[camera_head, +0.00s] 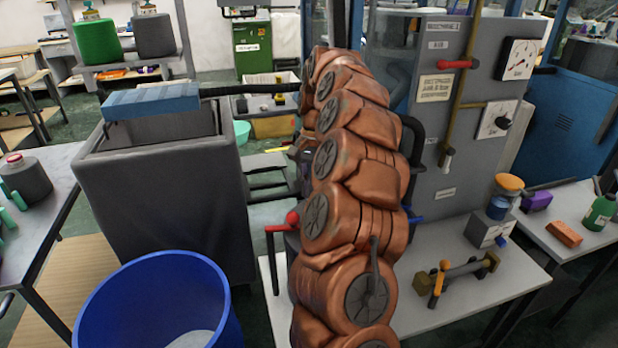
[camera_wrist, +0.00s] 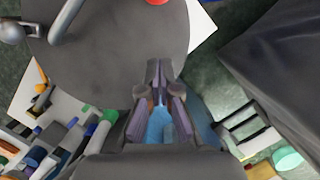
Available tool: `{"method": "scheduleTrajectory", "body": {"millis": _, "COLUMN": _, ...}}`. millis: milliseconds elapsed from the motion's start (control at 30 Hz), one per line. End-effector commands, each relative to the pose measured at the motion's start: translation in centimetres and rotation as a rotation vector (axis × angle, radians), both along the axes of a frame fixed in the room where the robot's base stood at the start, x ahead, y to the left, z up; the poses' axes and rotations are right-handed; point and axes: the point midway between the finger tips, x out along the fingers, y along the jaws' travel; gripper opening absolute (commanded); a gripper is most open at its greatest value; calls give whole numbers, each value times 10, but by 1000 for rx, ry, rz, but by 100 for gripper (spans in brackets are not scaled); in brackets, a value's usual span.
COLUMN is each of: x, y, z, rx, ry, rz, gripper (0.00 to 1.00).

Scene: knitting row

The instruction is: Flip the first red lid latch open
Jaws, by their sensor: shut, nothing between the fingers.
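A red ball-ended lever (camera_head: 283,226) stands at the front edge of the white table, just left of my copper-coloured arm; I cannot tell whether it is the first red lid latch. In the wrist view a round red piece (camera_wrist: 158,2) is cut off by the top edge, on or over a large dark grey round surface (camera_wrist: 105,50). My gripper (camera_wrist: 157,68) is shut and empty, its fingertips over the lower edge of that surface, apart from the red piece. In the head view my arm hides the gripper and much of the machine behind it.
A grey open bin (camera_head: 165,170) with a blue block (camera_head: 150,101) stands left, and a blue tub (camera_head: 150,300) front left. A grey panel (camera_head: 440,150) with gauges and another red handle (camera_head: 455,64) stands right. A dumbbell-like part (camera_head: 465,270) lies on the white table (camera_head: 430,322).

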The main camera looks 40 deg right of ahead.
Motion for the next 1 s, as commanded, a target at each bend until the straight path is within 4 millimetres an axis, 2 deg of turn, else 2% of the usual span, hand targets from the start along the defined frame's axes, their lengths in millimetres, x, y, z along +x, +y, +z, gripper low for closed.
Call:
{"method": "scheduleTrajectory", "body": {"millis": 300, "x": -6, "y": 11, "z": -29, "rx": 5, "ry": 6, "rz": 5, "gripper": 0}}
{"method": "scheduleTrajectory", "body": {"millis": 600, "x": -16, "y": 34, "z": -22, "rx": 4, "ry": 2, "rz": 4, "gripper": 0}}
{"method": "scheduleTrajectory", "body": {"millis": 1000, "x": -21, "y": 43, "z": -21, "rx": 1, "ry": 2, "rz": 1, "gripper": 0}}
